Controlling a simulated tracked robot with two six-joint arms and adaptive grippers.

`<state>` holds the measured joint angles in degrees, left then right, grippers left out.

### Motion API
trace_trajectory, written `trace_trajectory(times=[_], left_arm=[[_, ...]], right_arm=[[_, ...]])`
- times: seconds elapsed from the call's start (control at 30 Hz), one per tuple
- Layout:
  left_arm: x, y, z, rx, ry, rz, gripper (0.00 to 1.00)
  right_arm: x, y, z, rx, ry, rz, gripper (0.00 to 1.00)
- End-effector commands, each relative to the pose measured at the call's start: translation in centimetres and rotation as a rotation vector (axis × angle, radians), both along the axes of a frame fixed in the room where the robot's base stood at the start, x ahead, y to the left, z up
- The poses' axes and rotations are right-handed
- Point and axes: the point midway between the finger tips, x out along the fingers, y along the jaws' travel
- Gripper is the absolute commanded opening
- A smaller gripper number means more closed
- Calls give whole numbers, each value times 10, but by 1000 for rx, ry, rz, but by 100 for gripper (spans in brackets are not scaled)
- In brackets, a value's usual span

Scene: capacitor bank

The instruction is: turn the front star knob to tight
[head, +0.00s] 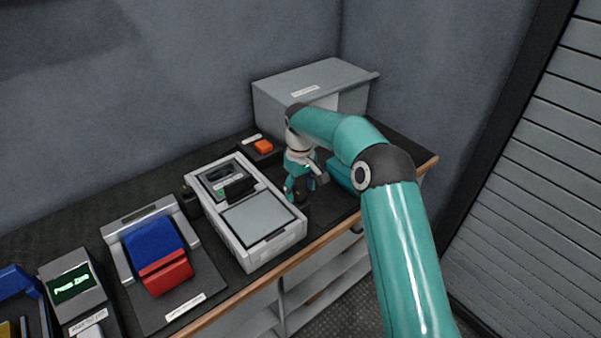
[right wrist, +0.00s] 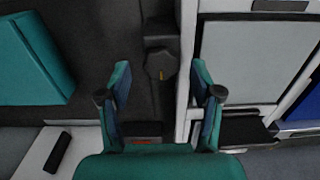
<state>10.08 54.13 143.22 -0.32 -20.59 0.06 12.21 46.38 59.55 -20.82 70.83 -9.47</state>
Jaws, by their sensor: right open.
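The dark star knob (right wrist: 161,66) with a small orange mark shows in the right wrist view, beside the grey-white machine (right wrist: 188,45). In the head view the machine (head: 278,249) stands on the bench, and my right gripper (head: 299,190) is low at its right side. In the right wrist view my right gripper (right wrist: 161,76) is open, its two fingers apart on either side of the knob in the picture. I cannot tell how far above the knob the fingers are, and no contact shows. My left gripper is not in view.
A grey cabinet (head: 280,103) stands behind my right arm. An orange switch (head: 263,146) sits near the back wall. A block with blue and red parts (head: 155,246) and a device with a green display (head: 73,285) stand to the left. The bench's wooden front edge (head: 282,267) is close.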

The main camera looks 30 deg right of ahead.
Motion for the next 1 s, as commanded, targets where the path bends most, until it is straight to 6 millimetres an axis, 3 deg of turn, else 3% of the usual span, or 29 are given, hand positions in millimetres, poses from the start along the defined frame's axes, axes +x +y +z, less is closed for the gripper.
trace_trajectory(times=[0.53,0.7,1.0], left_arm=[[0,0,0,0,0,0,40],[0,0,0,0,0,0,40],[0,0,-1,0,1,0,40]], right_arm=[[2,-1,97,-2,-4,-2,65],[1,0,109,-2,-3,-1,65],[0,-1,110,-1,-1,-1,65]])
